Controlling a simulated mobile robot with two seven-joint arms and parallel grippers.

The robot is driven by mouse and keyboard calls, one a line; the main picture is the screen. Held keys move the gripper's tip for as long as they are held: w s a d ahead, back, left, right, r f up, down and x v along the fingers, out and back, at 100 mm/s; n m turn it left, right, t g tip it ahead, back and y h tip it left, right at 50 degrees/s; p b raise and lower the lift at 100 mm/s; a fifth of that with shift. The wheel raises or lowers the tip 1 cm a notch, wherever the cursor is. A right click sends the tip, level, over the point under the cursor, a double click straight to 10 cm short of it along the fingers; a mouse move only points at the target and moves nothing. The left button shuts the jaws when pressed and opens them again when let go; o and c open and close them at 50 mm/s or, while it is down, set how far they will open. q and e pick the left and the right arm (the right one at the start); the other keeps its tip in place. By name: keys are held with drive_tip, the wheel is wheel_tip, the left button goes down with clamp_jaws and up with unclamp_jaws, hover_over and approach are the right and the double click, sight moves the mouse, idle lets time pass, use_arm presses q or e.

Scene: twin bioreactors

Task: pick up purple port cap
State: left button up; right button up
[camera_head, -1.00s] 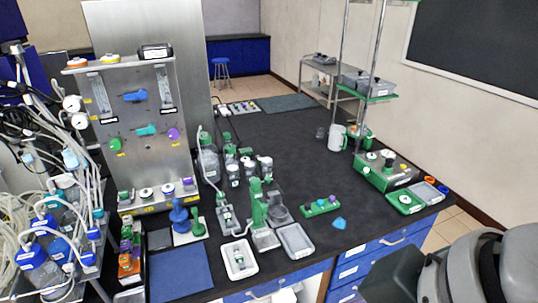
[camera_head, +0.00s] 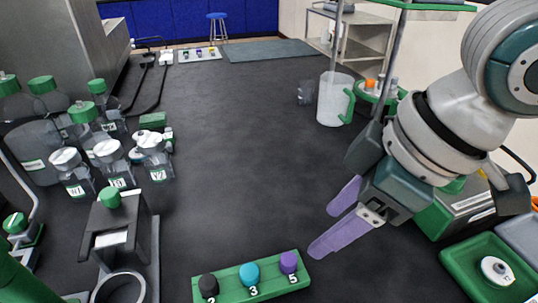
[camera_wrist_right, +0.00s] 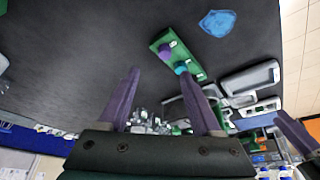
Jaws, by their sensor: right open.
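The purple port cap (camera_head: 288,262) sits at the right end of a green rack (camera_head: 240,284), by label 5. A teal cap and a black cap sit beside it in the same rack. In the right wrist view the purple cap (camera_wrist_right: 165,48) shows on the rack, beyond the fingertips. My right gripper (camera_head: 322,231) is open and empty, above and to the right of the rack, apart from the cap. Its purple fingers (camera_wrist_right: 160,72) also show in the wrist view. A purple finger-like part (camera_wrist_right: 292,132) at that view's right edge looks like my left gripper, mostly cut off.
Several bottles with white lids (camera_head: 110,152) stand at left, by a dark stand (camera_head: 120,235). A white jug (camera_head: 334,98) stands behind my right gripper. A green tray (camera_head: 490,270) lies at right. The middle bench is clear. A blue piece (camera_wrist_right: 217,22) lies near the rack.

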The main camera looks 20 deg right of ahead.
hover_over(290, 259)
drive_tip(key=s+d, duration=0.2)
wheel_tip(290, 259, down, 4)
drive_tip(key=shift+w+d+f, duration=0.1)
drive_tip(key=shift+w+f, duration=0.05)
drive_tip(key=shift+f, duration=0.05)
drive_tip(key=x, duration=0.1)
drive_tip(key=b+x, duration=0.1)
drive_tip(key=x, duration=0.2)
drive_tip(key=shift+a+f, duration=0.15)
drive_tip(key=shift+a, duration=0.15)
drive_tip(key=shift+w+a+f+b, duration=0.1)
drive_tip(key=shift+w+f+b, duration=0.05)
drive_tip(key=shift+f+b, duration=0.2)
use_arm(q)
drive_tip(key=shift+s+a+f, duration=0.15)
drive_tip(key=shift+f, duration=0.4)
drive_tip(key=shift+s+a+f, duration=0.15)
drive_tip(key=shift+f, duration=0.35)
use_arm(e)
drive_tip(key=shift+c, duration=1.4)
use_arm(q)
drive_tip(key=shift+d, duration=0.1)
use_arm(e)
clamp_jaws()
